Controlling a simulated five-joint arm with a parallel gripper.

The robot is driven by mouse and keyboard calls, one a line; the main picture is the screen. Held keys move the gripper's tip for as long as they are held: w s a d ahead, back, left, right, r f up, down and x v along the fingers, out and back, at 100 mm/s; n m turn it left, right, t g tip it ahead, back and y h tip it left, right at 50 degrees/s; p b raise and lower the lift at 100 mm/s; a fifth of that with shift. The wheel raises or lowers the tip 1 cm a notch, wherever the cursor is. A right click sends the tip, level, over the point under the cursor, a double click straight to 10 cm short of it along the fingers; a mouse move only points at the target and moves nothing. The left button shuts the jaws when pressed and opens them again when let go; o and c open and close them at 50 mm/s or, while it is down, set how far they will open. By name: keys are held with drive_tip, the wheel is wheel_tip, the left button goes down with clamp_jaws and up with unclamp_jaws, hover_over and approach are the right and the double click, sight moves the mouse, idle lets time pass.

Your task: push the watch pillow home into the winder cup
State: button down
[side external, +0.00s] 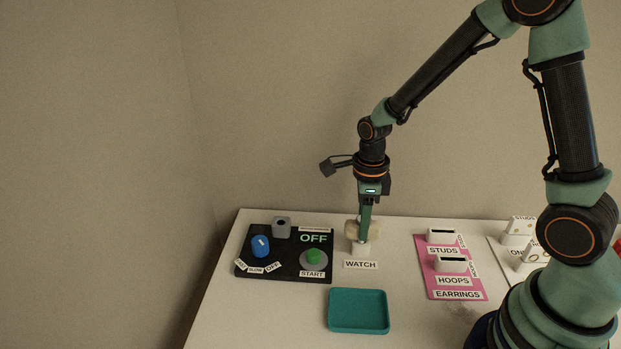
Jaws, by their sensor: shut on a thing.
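The cream, rounded watch pillow (351,230) is at the white stand (361,249) behind the WATCH label. My gripper (364,234) points straight down and is shut on the pillow, covering its middle. I cannot tell whether the pillow touches the stand or hangs just above it. The winder cup (281,227) is a grey block with a dark round opening, at the back of the black panel (290,272), left of my gripper. No pillow shows in the cup.
The black panel carries a blue knob (260,246), a green START button (313,257) and a green OFF readout (313,238). A teal tray (358,331) lies in front. A pink earrings board (430,282) with white holders is right. White tabletop (260,315) is clear at front left.

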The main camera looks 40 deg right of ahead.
drive_tip(key=shift+r, duration=0.25)
drive_tip(key=shift+r, duration=1.8)
drive_tip(key=w+a+r+n, duration=0.3)
drive_tip(key=w+a, duration=0.2)
drive_tip(key=w, duration=0.2)
drive_tip(key=w+a+r+n, duration=0.3)
drive_tip(key=w+a+r, duration=0.1)
drive_tip(key=w+a, duration=0.2)
drive_tip(key=shift+w, duration=0.75)
drive_tip(key=shift+f, duration=0.1)
drive_tip(key=shift+f, duration=2.85)
